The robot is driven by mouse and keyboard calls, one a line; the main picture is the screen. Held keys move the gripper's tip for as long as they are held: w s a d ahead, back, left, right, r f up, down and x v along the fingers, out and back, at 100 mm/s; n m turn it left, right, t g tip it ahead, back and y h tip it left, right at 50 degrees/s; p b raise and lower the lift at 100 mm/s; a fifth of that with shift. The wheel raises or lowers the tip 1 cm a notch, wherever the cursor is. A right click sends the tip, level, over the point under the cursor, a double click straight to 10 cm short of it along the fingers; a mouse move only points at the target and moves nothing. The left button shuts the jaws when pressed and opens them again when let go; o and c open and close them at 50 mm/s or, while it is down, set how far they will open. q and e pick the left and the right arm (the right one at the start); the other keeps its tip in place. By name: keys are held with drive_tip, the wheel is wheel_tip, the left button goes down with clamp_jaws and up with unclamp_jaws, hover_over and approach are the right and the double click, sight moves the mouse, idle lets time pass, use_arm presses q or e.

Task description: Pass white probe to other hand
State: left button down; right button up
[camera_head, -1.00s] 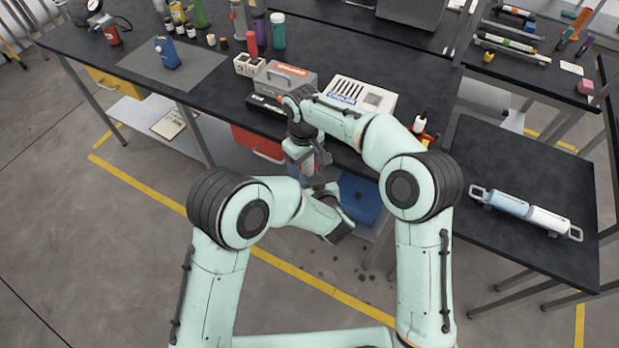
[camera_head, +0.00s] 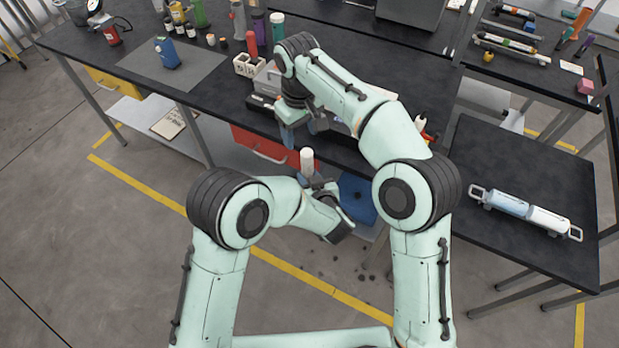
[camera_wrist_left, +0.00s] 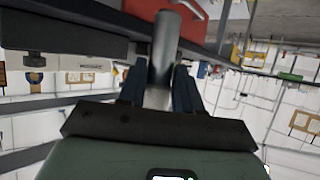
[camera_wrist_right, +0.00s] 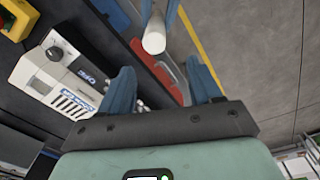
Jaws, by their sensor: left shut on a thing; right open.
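The white probe (camera_head: 307,160) stands roughly upright in my left gripper (camera_head: 317,187), in front of the bench edge. The left wrist view shows the probe (camera_wrist_left: 163,50) as a pale cylinder between the blue fingers of the left gripper (camera_wrist_left: 158,88), which is shut on it. My right gripper (camera_head: 303,132) is open and empty, above and apart from the probe. In the right wrist view the probe's round end (camera_wrist_right: 154,41) lies beyond the open fingers of the right gripper (camera_wrist_right: 165,82). The probe's lower part is hidden in the head view.
The black bench (camera_head: 110,50) carries several bottles, a grey box and a white device (camera_wrist_right: 55,75), close to my right gripper. A red drawer (camera_head: 262,148) and blue bin (camera_head: 357,198) are below. A side table (camera_head: 500,165) bears a blue-white cylinder (camera_head: 525,212).

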drive_tip(key=w+d+f+m+t+h, duration=0.15)
drive_tip(key=d+f+m, duration=0.35)
drive_tip(key=d, duration=0.7)
drive_tip(key=w+d+f+m+t+h, duration=0.1)
drive_tip(key=w+d+f+m+h, duration=0.15)
drive_tip(key=d+f, duration=0.65)
drive_tip(key=s+d+f+m+g+h, duration=0.15)
drive_tip(key=s+d+f, duration=0.25)
drive_tip(key=s+d, duration=0.65)
drive_tip(key=s+d+f+m+g+h, duration=0.1)
drive_tip(key=s+d+f+m, duration=0.15)
drive_tip(key=s+d, duration=0.85)
drive_tip(key=s+a+f+n+y, duration=0.1)
drive_tip(key=s+a+f+y, duration=0.15)
drive_tip(key=a+f, duration=0.55)
drive_tip(key=s+a+f+n+y, duration=0.15)
drive_tip(key=a+f+y, duration=0.25)
drive_tip(key=a+f, duration=0.4)
drive_tip(key=s+a+f+y, duration=0.2)
drive_tip(key=s+a, duration=0.2)
drive_tip(key=a, duration=0.4)
drive_tip(key=s+a+f+m+y, duration=0.1)
drive_tip(key=s+a+f, duration=0.2)
drive_tip(key=a, duration=0.5)
drive_tip(key=shift+s+f+m+g+y, duration=0.3)
drive_tip(key=shift+s+y, duration=0.1)
drive_tip(key=shift+s, duration=0.25)
